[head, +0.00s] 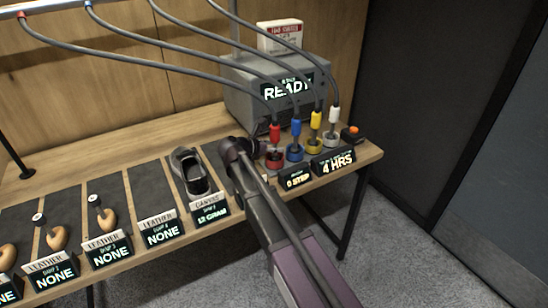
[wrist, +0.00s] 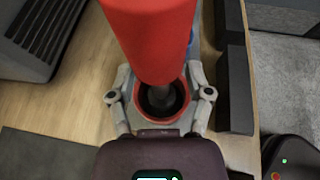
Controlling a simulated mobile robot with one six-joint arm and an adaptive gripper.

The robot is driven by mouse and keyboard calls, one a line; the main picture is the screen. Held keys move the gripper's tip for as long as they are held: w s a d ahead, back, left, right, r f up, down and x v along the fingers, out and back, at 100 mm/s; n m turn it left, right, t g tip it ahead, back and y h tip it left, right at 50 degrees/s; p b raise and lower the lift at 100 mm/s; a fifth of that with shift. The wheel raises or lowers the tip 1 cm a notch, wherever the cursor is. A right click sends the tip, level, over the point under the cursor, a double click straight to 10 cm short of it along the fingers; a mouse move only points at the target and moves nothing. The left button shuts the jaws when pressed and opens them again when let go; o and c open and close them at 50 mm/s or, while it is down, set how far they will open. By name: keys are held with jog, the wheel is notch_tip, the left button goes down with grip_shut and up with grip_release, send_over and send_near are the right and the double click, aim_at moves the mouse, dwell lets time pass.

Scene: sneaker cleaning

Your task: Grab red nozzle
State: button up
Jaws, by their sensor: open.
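The red nozzle (head: 275,132) stands upright in its red holder (head: 274,160) on the wooden table, leftmost of the coloured nozzles. In the wrist view the red nozzle (wrist: 150,40) looms large in the upper middle, with the round red holder (wrist: 172,121) and its dark opening below it. My gripper (head: 258,148) is beside the red nozzle in the head view. In the wrist view my gripper (wrist: 160,85) is open, with one finger on each side of the nozzle and holder. Whether the fingers touch anything cannot be told.
Blue (head: 296,130), yellow (head: 315,120) and white (head: 334,115) nozzles stand close to the right. A grey machine reading READY (head: 250,105) is behind them. Small display signs (head: 333,161) line the front edge. A grey shoe (head: 190,170) lies left. Hoses hang overhead.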

jog(key=shift+w+d, duration=0.15)
dwell(0.4)
grip_shut()
